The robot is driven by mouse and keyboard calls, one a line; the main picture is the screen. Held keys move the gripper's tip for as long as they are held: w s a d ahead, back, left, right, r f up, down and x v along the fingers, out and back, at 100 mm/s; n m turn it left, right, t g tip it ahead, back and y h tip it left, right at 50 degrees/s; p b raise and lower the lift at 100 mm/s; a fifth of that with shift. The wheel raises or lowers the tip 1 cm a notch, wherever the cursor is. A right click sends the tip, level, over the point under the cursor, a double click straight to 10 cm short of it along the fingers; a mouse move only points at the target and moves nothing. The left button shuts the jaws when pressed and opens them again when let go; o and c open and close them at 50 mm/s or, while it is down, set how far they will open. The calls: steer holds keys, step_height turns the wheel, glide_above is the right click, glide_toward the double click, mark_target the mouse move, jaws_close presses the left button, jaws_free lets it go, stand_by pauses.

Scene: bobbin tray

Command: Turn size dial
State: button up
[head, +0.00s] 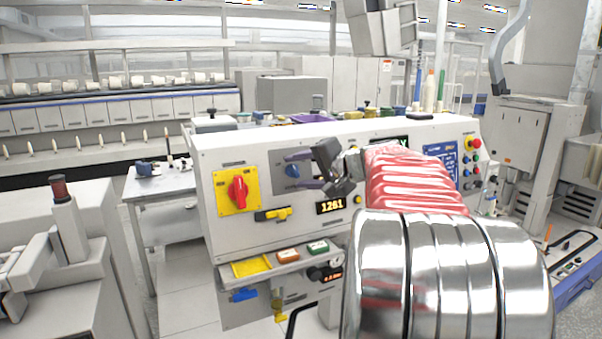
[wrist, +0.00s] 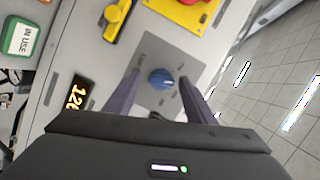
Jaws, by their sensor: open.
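The size dial (head: 293,171) is a small blue knob on a grey square plate on the front panel of the white machine. In the wrist view the dial (wrist: 162,79) shows a pale pointer line and lies between and beyond my two dark purple fingers. My gripper (head: 294,170) is open, with one finger on each side of the dial. In the wrist view my gripper (wrist: 157,86) appears to hold nothing. I cannot tell whether either finger touches the dial. Some of the plate's marks are hidden.
A red rotary switch (head: 238,191) on a yellow plate sits left of the dial. A shelf with a yellow tray (head: 251,268) juts out lower down.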

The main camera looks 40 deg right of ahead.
steer(key=v, duration=1.3)
steer(key=shift+s, duration=0.3)
steer(key=shift+a, duration=0.1)
steer(key=a+f+n+g, duration=0.4)
steer(key=a+f+g, duration=0.3)
steer(key=a+f, duration=1.15)
steer(key=s+a+f+n, duration=0.3)
steer(key=s+a+n, duration=0.2)
steer(key=a, duration=0.4)
steer(key=s+a+f+n+g, duration=0.1)
steer(key=s+a+f+n, duration=0.2)
steer(key=s+a+n, duration=0.3)
steer(key=a, duration=0.4)
steer(key=shift+s+f+g, duration=0.15)
steer(key=shift+g, duration=0.15)
steer(key=shift+a, duration=0.1)
